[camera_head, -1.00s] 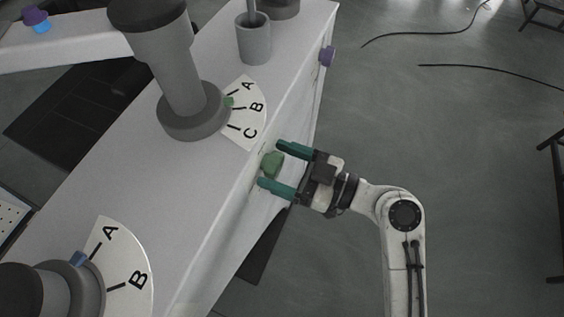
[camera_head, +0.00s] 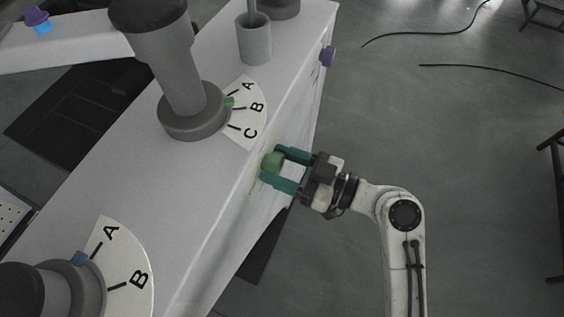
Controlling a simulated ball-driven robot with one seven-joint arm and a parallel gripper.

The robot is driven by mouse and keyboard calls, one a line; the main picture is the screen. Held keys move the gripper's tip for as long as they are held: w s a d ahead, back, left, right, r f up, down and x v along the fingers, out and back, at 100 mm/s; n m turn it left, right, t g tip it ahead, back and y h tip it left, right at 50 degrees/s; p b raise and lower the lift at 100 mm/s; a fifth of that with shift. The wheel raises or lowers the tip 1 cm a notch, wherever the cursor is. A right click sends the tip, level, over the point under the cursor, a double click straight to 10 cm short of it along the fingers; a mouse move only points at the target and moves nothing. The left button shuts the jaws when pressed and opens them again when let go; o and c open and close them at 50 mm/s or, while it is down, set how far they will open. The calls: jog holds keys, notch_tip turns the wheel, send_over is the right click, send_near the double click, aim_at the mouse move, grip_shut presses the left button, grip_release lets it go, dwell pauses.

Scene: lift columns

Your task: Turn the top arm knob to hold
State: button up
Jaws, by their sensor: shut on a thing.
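A green knob (camera_head: 271,160) sits on the side face of the light grey cabinet, just below its top edge. My gripper (camera_head: 272,164) reaches it from the right and is shut on it, with one green finger above and one below in the picture. The fingers partly cover the knob, and no label for its setting can be read. A purple knob (camera_head: 327,56) is farther up on the same face. A purple and blue knob (camera_head: 38,19) sits on the white horizontal arm (camera_head: 70,45) at the upper left.
The cabinet top (camera_head: 150,200) carries a dark grey column (camera_head: 180,80) on a round base, with a dial (camera_head: 250,115) marked A, B, C. A second dial (camera_head: 125,265) shows A and B. A grey cup (camera_head: 254,40) stands behind. Open floor lies right, with cables.

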jog(key=m+p, duration=0.2)
jog(key=m, duration=0.2)
jog(key=shift+w+r, duration=0.1)
jog(key=shift+w, duration=0.05)
jog(key=m+p, duration=0.2)
jog(key=m, duration=0.3)
jog(key=shift+d+p, duration=0.1)
jog(key=shift+p, duration=0.2)
jog(key=m+p, duration=0.3)
jog(key=m, duration=0.2)
jog(key=shift+w+p, duration=0.1)
jog(key=shift+p, duration=0.3)
jog(key=shift+f+m+p, duration=0.2)
jog(key=shift+m+p, duration=0.35)
jog(key=shift+m, duration=0.3)
jog(key=shift+f+m+p, duration=0.15)
jog(key=shift+m+p, duration=0.35)
jog(key=shift+m, duration=0.35)
jog(key=o, duration=1)
